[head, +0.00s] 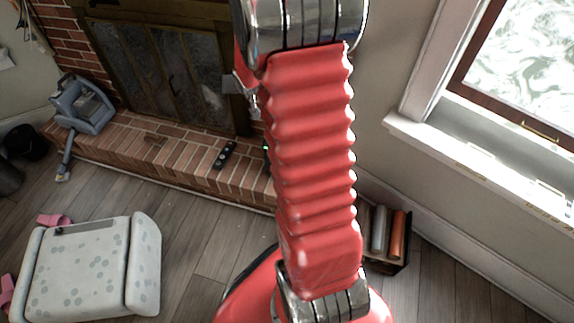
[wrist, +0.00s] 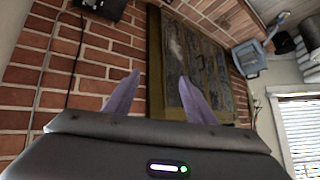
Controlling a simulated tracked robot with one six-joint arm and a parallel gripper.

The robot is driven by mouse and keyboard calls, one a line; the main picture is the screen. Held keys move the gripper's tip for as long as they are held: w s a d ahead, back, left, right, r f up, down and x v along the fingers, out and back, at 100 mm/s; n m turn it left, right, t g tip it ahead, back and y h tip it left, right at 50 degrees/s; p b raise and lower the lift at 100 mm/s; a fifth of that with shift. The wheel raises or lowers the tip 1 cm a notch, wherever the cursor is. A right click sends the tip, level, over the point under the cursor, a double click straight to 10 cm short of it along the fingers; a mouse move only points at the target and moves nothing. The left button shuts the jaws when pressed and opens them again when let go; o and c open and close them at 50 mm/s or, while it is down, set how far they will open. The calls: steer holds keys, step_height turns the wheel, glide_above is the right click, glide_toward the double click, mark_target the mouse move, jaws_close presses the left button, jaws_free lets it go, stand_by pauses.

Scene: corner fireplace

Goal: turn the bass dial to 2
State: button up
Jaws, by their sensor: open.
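My gripper (wrist: 159,76) shows in the wrist view with its two pale purple fingers spread apart and nothing between them. It faces the brick wall and the fireplace doors. In the head view my red arm covers the middle, and the gripper cannot be made out there. I cannot pick out a bass dial in either view. A small dark oblong object (head: 224,154) with round pale marks lies on the brick hearth; it is too small to tell what it is. A black box (wrist: 103,8) with cables is at the wall's top left in the wrist view.
The brick hearth (head: 150,150) runs below the fireplace doors (head: 170,80). A blue-grey object (head: 85,105) stands at its left end. A pale spotted ottoman (head: 95,265) is at lower left. A dark box with rolls (head: 388,232) stands right of my arm. Floor lies clear between.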

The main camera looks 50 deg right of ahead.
steer(key=s+d+f+m+t, duration=0.1)
steer(key=d+f+m, duration=0.1)
steer(key=d+f, duration=0.5)
steer(key=s+d+f+m+t, duration=0.1)
steer(key=s+d+f, duration=0.1)
steer(key=f, duration=0.8)
steer(key=s+d+f+m, duration=0.1)
steer(key=d+f+m, duration=0.1)
steer(key=d+f, duration=0.5)
steer(key=s+a+f+m+t, duration=0.1)
steer(key=s+a+f+m, duration=0.2)
steer(key=s+f, duration=0.4)
steer(key=s+a+f+m+t+h, duration=0.1)
steer(key=s+f, duration=0.7)
steer(key=f, duration=0.8)
steer(key=a+m+t, duration=0.1)
steer(key=a+m, duration=0.1)
steer(key=shift+s+a+t, duration=0.3)
steer(key=x, duration=1.3)
steer(key=shift+w, duration=0.35)
steer(key=shift+d+f, duration=0.1)
steer(key=shift+d, duration=0.05)
steer(key=shift+c, duration=0.5)
